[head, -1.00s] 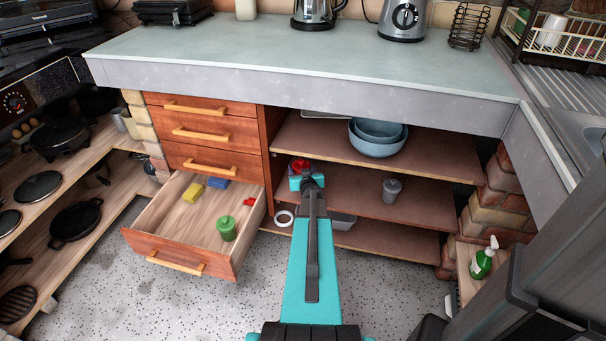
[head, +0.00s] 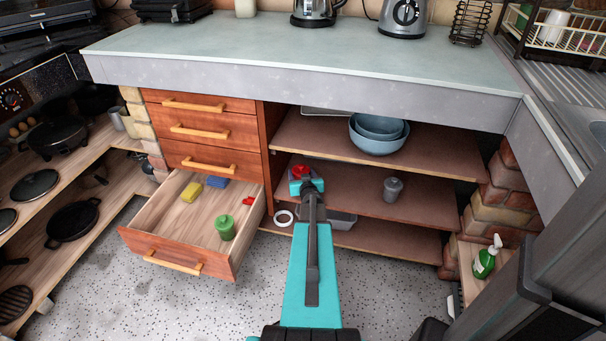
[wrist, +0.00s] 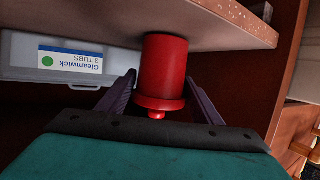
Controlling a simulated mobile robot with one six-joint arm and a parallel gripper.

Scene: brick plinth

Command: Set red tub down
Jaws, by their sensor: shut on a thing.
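The red tub (wrist: 165,70) is between the two dark fingers of my gripper (wrist: 162,95), which is shut on it. In the wrist view the picture looks inverted: the tub's small knob points down and its other end is against or just short of a shelf board (wrist: 235,25). I cannot tell whether it touches. In the head view the tub's red top (head: 300,170) shows at my gripper (head: 306,184), inside the open shelving by the middle shelf (head: 350,190). My arm hides part of this area.
A clear box labelled Gleamwick (wrist: 65,60) lies beside the tub. A grey cup (head: 392,189) stands farther right on the middle shelf; blue bowls (head: 378,142) are on the shelf above. The open drawer (head: 190,222) to the left holds a green tub (head: 226,228).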

